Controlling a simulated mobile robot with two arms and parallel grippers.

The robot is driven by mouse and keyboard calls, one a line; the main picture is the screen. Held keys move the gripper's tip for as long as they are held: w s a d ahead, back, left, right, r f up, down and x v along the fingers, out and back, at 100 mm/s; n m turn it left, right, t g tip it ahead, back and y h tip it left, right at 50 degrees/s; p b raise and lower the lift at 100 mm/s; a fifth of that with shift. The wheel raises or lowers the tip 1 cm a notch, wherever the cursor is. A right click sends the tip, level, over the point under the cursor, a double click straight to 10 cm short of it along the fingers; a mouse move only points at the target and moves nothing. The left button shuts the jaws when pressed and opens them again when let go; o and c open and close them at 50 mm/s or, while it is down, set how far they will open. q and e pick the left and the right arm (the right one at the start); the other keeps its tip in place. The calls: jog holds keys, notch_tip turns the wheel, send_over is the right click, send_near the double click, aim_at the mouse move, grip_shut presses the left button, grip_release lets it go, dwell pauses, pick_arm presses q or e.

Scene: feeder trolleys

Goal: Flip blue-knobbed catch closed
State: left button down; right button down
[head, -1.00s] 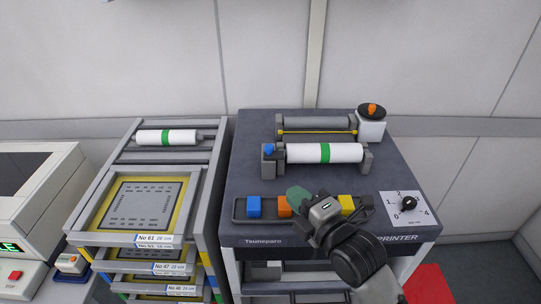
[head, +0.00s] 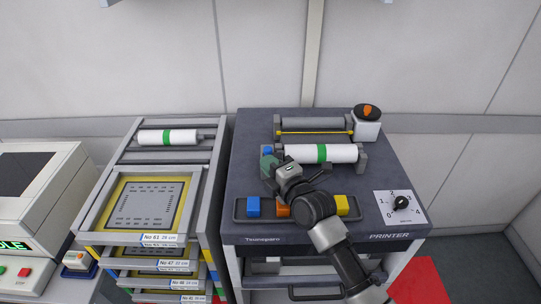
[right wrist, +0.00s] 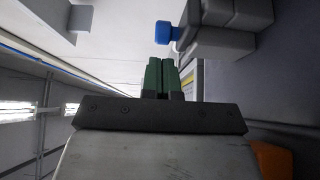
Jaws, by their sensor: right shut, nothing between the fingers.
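The blue-knobbed catch (head: 266,151) is on the grey block at the left end of the white roller (head: 335,153) with a green band, on the printer top. Its knob shows in the right wrist view (right wrist: 163,32), just beyond the fingertips, projecting from a grey block. My right gripper (head: 268,166) is at that block, its green fingers partly hiding it. In the right wrist view the fingers (right wrist: 165,66) are shut together with nothing between them. A small gap to the knob seems to show there; I cannot tell its depth. My left gripper is not in view.
Blue (head: 253,206), orange (head: 283,210) and yellow (head: 341,205) blocks stand in a tray at the printer's front, under my right arm. A dial (head: 401,203) is at the right. A rack of framed screens (head: 141,239) stands at the left.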

aim_at(272, 152)
jog(key=shift+w+d, duration=0.25)
jog(key=shift+w, duration=0.45)
jog(key=shift+w+f+b, duration=0.15)
jog(key=shift+w+b, duration=0.15)
jog(key=shift+b, duration=0.1)
jog(key=w+b, duration=0.2)
jog(key=shift+w+b, duration=0.3)
jog(key=shift+w, duration=0.3)
jog(key=shift+s+r, duration=0.1)
jog(key=shift+r, duration=0.15)
